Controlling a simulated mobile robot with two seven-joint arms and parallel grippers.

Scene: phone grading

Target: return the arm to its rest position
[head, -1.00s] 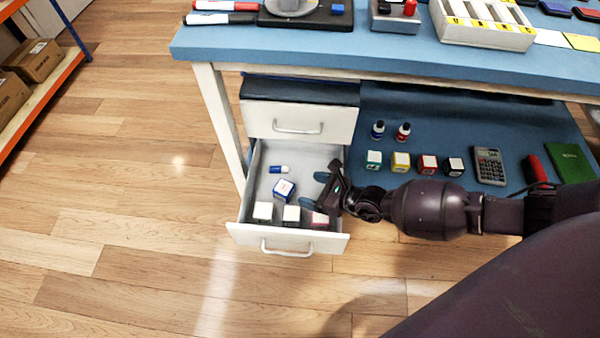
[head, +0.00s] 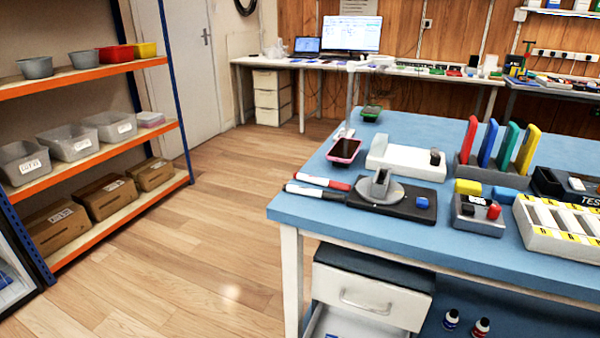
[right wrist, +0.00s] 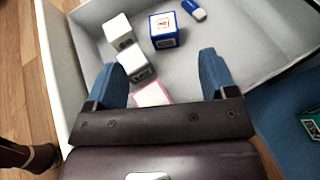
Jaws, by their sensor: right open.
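My right gripper (right wrist: 158,85) shows in the right wrist view, with its two blue fingers spread apart and nothing held between them. It is over the open drawer (right wrist: 240,48). In the drawer are a blue and white box (right wrist: 165,32), a white box (right wrist: 119,31), another white box (right wrist: 134,65) and a pink-edged box (right wrist: 152,95) partly hidden by the gripper. A small blue and white bottle (right wrist: 194,10) lies near the drawer's far wall. Neither arm shows in the head view, and my left gripper is not in view.
The blue-topped table (head: 310,215) holds a pink-cased phone (head: 344,150), a black stand and several trays. The drawer (head: 345,325) is open below it. Shelving (head: 100,84) with bins stands at left. The wooden floor (head: 215,230) between is clear.

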